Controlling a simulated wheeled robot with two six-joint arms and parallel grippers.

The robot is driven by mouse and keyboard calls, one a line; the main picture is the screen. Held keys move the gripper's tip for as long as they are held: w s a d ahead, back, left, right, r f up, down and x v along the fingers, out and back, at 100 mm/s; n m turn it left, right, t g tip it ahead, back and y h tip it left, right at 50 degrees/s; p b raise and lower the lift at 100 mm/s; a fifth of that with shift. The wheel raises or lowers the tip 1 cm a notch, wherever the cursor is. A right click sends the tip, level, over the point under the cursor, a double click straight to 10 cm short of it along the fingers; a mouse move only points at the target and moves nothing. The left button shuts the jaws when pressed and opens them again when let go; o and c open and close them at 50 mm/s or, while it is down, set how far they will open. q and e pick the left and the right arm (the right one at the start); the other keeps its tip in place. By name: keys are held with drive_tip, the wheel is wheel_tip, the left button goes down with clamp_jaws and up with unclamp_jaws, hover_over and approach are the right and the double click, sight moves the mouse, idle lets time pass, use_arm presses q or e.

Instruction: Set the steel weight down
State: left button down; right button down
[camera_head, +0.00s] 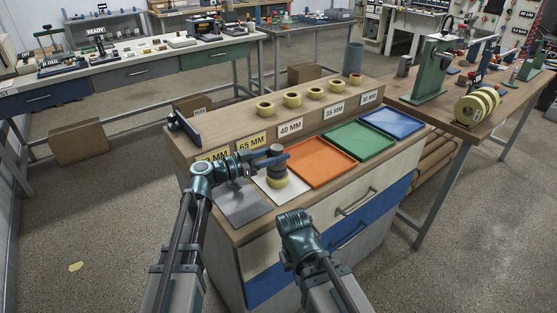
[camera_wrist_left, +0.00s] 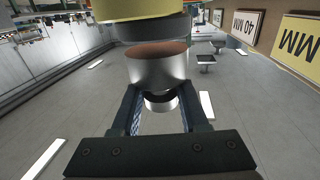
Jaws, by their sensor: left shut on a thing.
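My left gripper (camera_head: 274,161) is shut on the steel weight (camera_head: 276,150), a dark grey cylinder in the head view. In the left wrist view, which is upside down, the weight (camera_wrist_left: 158,70) is a shiny cylinder with a brownish underside between the fingers. The weight is over a yellow roll (camera_head: 278,182) on the white tray (camera_head: 297,199). The roll (camera_wrist_left: 137,9) also shows in the wrist view; a gap seems to separate it from the weight. My right gripper (camera_head: 297,222) is in front of the cabinet, its fingers not clear.
A bare grey plate (camera_head: 243,206) lies left of the white tray; empty orange (camera_head: 308,162), green (camera_head: 358,140) and blue (camera_head: 393,123) trays lie right. Several yellow rolls (camera_head: 292,99) stand on the raised labelled shelf (camera_head: 232,125) behind.

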use_arm(q)
drive_tip(key=shift+r, duration=0.1)
drive_tip(key=shift+f, duration=0.25)
drive_tip(key=shift+s+f+b, duration=0.1)
drive_tip(key=shift+s+b, duration=0.05)
drive_tip(key=shift+b, duration=0.15)
drive_tip(key=shift+f, duration=0.1)
